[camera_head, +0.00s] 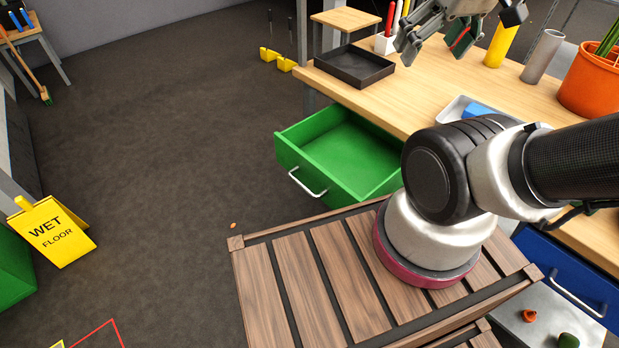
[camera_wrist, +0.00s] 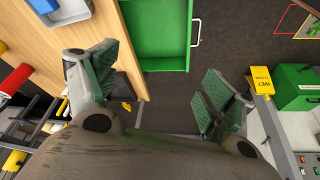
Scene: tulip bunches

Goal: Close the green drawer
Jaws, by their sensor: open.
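The green drawer (camera_head: 290,155) is pulled out from under the wooden workbench in the head view. It looks empty and has a pale bar handle (camera_head: 308,184) on its front. In the wrist view the green drawer (camera_wrist: 157,64) is at the top centre, with its handle (camera_wrist: 196,32) on its right side. My gripper (camera_head: 433,42) is above the bench at the top of the head view, apart from the drawer. Its two green-padded fingers are spread wide in the wrist view, with nothing between them (camera_wrist: 158,88).
A black tray (camera_head: 354,68), an orange pot (camera_head: 593,85) and upright cylinders stand on the workbench (camera_head: 440,85). A blue drawer (camera_head: 540,252) is at the lower right. A yellow wet-floor sign (camera_head: 54,232) stands left. The floor left of the green drawer is mostly clear.

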